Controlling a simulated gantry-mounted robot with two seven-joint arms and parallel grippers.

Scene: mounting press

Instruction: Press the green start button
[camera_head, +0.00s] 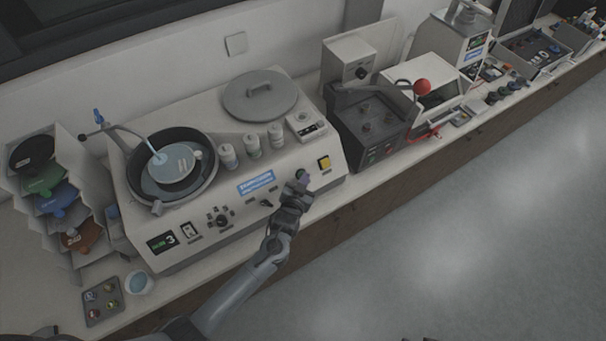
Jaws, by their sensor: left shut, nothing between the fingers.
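A small green button (299,172) shows on the front panel of the large pale polishing machine (238,170), left of a yellow square switch. My left gripper (303,180) is shut and empty, with its tips right at this green button and partly covering it. I cannot tell whether they touch it. The dark grey press (368,125), with a red-ball lever, stands to the right. Its front carries a small green spot (372,155) and a red one beside it, too small to make out well.
The yellow switch (324,163) is close to my gripper's right. A rack of coloured discs (58,200) stands at the far left, with a small cup (139,282) in front. More devices line the bench to the right. The floor in front is clear.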

